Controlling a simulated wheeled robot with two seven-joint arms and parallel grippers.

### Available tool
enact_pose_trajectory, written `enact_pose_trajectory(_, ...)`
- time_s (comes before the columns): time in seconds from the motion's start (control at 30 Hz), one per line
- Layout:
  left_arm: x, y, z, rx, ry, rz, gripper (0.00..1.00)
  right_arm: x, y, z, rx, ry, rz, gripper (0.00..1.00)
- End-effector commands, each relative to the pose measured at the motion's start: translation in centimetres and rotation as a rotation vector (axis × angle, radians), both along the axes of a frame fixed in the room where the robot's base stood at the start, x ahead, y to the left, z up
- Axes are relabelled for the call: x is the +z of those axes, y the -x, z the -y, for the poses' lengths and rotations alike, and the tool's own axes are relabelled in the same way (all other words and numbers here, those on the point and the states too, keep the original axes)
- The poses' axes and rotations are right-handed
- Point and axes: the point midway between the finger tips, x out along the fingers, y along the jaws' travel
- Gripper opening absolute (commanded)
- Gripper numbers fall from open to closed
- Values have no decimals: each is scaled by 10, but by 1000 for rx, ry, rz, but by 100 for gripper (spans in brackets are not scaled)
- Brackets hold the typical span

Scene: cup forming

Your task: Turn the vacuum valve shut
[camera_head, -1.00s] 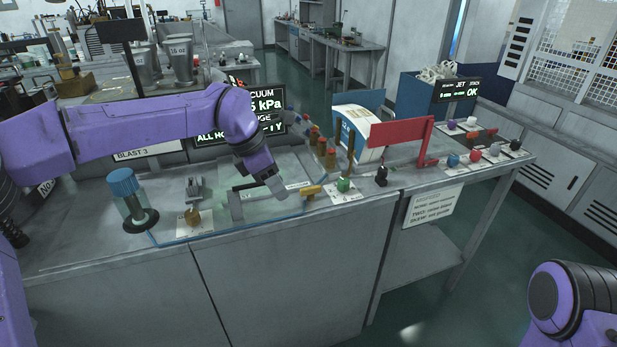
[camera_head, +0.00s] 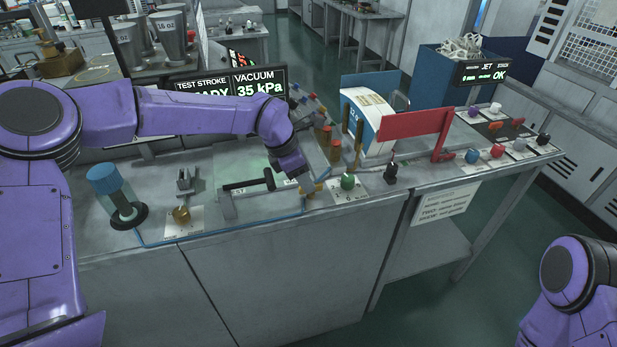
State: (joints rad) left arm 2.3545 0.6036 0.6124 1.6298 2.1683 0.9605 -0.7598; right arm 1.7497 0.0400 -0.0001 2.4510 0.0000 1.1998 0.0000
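A small brass-yellow valve (camera_head: 308,189) sits near the front edge of the bench, at the right end of the blue line. I take it for the vacuum valve; its handle is partly covered, so its angle is unclear. My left gripper (camera_head: 299,181) points down right beside it, overlapping it in the picture. I cannot tell whether they touch or whether the fingers are open. A display (camera_head: 232,86) behind my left arm reads "VACUUM 35 kPa"; its lower part is hidden. My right arm shows at the lower right, with its gripper out of view.
A black T-shaped handle (camera_head: 250,183) lies just left of the gripper. A green knob (camera_head: 348,181) and a black-knobbed switch (camera_head: 391,172) stand to its right. A brass knob (camera_head: 181,214) and a blue-capped jar (camera_head: 112,190) stand at left. A red panel (camera_head: 408,124) rises at right.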

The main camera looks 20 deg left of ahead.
Motion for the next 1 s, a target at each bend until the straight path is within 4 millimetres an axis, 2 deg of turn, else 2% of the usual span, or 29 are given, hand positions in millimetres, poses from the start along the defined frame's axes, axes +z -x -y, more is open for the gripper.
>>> enact_pose_trajectory(0.17, -17, -5, 7, -1, -1, -1, 39, 5, -1, 0, 0, 0, 2, 43)
enact_pose_trajectory(0.43, -20, -6, 9, -3, 1, 1, 39, 5, -1, 0, 0, 0, 1, 43)
enact_pose_trajectory(0.5, -20, -6, 9, -3, 1, 1, 17, 5, -1, 0, 0, 0, 1, 43)
enact_pose_trajectory(0.57, -20, -6, 9, -3, 1, 1, 0, 5, -1, 0, 0, 0, 1, 43)
enact_pose_trajectory(0.83, -21, -5, 9, 4, 0, -1, 0, 3, -1, 0, 0, 0, 1, 43)
enact_pose_trajectory(1.0, -24, -5, 9, 48, 0, -1, 0, -5, -1, 0, 0, 0, 1, 43)
